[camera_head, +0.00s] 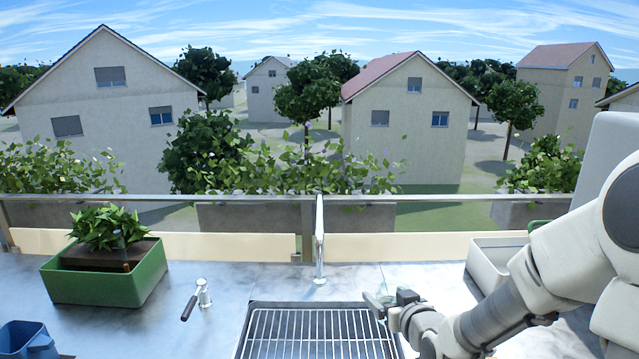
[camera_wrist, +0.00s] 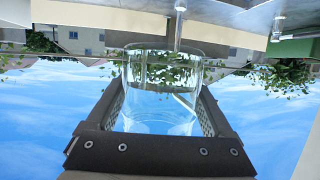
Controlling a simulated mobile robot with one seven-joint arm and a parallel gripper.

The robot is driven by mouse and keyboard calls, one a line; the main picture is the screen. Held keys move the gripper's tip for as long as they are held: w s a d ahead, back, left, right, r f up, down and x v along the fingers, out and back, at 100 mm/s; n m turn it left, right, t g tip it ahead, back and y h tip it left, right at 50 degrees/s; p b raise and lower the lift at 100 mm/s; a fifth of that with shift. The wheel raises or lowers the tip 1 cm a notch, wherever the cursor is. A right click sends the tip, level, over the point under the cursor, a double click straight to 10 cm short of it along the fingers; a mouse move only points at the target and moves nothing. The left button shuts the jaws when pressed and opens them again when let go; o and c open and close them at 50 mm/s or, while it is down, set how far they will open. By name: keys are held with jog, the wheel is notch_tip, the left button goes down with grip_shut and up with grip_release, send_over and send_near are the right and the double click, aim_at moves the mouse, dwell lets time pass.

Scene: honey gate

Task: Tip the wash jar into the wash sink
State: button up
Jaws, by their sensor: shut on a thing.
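A clear glass jar (camera_wrist: 162,95) sits between the two dark fingers of my gripper (camera_wrist: 161,88) in the wrist view. That picture is upside down, with sky at the bottom, and the jar's wide rim faces its top, toward the counter and tap. The jar looks see-through; I cannot tell whether liquid is in it. In the head view my gripper (camera_head: 384,308) is at the right edge of the sink (camera_head: 246,335), which has a wire grid across it. The jar is hard to make out there.
A tall tap (camera_head: 319,250) stands behind the sink. A small metal fitting with a dark handle (camera_head: 190,306) is left of it. A green planter (camera_head: 100,288) and blue container (camera_head: 25,340) stand at left, a white box (camera_head: 490,262) at right. A railing (camera_head: 250,198) runs behind.

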aim_at(390, 299)
jog(key=shift+s+r+n+y+p, duration=0.3)
jog(key=shift+s+r+n+p, duration=0.15)
jog(key=shift+s+r, duration=0.6)
jog(key=shift+s+a+g, duration=0.1)
jog(key=shift+s+g, duration=0.2)
jog(key=shift+s, duration=0.25)
jog(key=shift+r+p, duration=0.2)
jog(key=shift+p, duration=0.1)
notch_tip(390, 299, up, 6)
jog(key=p, duration=0.6)
jog(key=w+a+n+g+y+p, duration=0.4)
jog(key=a+n, duration=0.1)
jog(key=a, duration=0.6)
jog(key=w+a+n+g+y+p, duration=0.3)
jog(key=w+a+n+y+p, duration=0.15)
jog(key=a, duration=0.75)
notch_tip(390, 299, down, 26)
jog(key=b, duration=1.8)
jog(key=shift+s+d+b, duration=0.1)
jog(key=shift+d+b, duration=0.05)
jog(key=shift+b, duration=0.15)
jog(key=shift+w+d+r+n+t+b, duration=0.15)
jog(key=shift+n+t+b, duration=0.35)
jog(key=shift+b, duration=1.1)
jog(key=shift+w+r+n+t+b, duration=0.2)
jog(key=shift+n+b, duration=0.5)
jog(key=shift+b, duration=0.9)
